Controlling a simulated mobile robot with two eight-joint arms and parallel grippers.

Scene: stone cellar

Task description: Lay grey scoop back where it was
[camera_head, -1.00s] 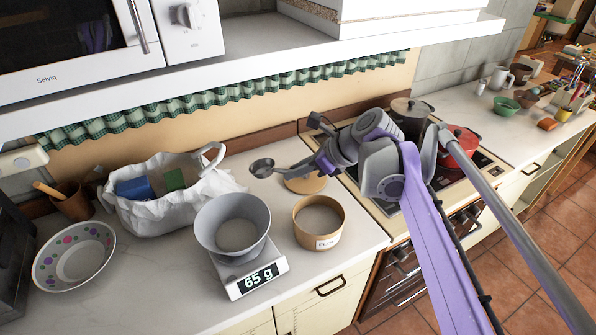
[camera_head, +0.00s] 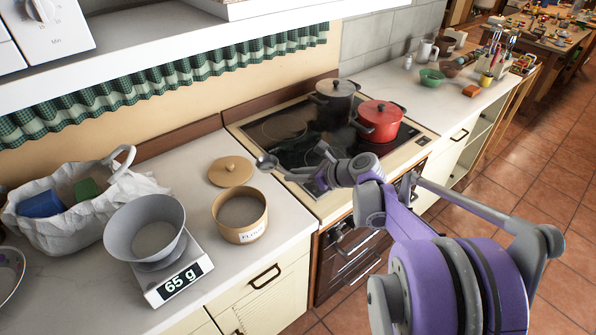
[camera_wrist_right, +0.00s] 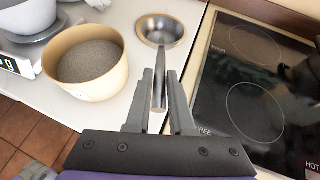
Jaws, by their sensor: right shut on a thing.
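The grey scoop (camera_head: 266,162) is a small round metal bowl on a handle. My right gripper (camera_head: 303,173) is shut on its handle, near the boundary between the counter and the stove. Whether the bowl touches the counter I cannot tell. The flour tub (camera_head: 240,232), tan and labelled, stands left of the scoop; it also shows in the wrist view (camera_wrist_right: 110,82). My left gripper is not in view.
A round wooden lid (camera_head: 231,171) lies behind the tub. A scale (camera_head: 180,284) reading 65 g carries a grey bowl (camera_head: 145,245). A white bag (camera_head: 75,225) stands at left. The black stove (camera_head: 285,135) holds a red pot (camera_head: 379,122) and a dark pot (camera_head: 336,100).

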